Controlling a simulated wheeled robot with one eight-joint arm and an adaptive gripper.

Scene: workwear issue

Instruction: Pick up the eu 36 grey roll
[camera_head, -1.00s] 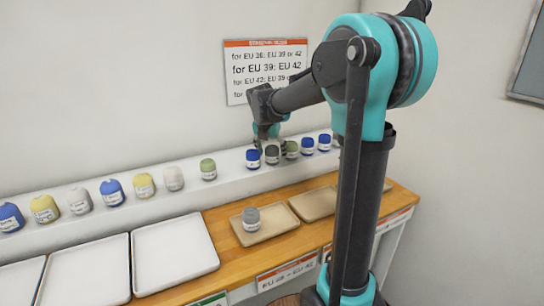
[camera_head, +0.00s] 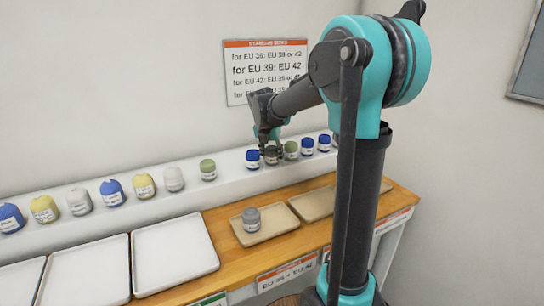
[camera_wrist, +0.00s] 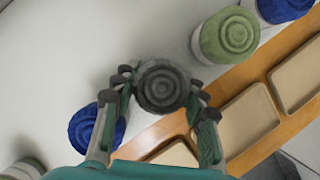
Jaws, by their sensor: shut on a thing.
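A dark grey roll (camera_head: 271,158) with a white label band stands on the white shelf, between a blue roll (camera_head: 252,159) and a green roll (camera_head: 291,150). My gripper (camera_head: 268,150) is over it from above. In the wrist view the dark grey roll (camera_wrist: 161,87) lies between the fingers of my gripper (camera_wrist: 160,100), which are shut on it at both sides. Its size label cannot be read. Another grey roll (camera_head: 251,219) stands on a tan tray (camera_head: 271,232) on the wooden bench.
Close neighbours in the wrist view are a blue roll (camera_wrist: 90,126) and a green roll (camera_wrist: 229,36). Several more rolls line the shelf to the left. White trays (camera_head: 174,256) and a second tan tray (camera_head: 313,206) lie on the bench. A sign (camera_head: 265,70) hangs on the wall.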

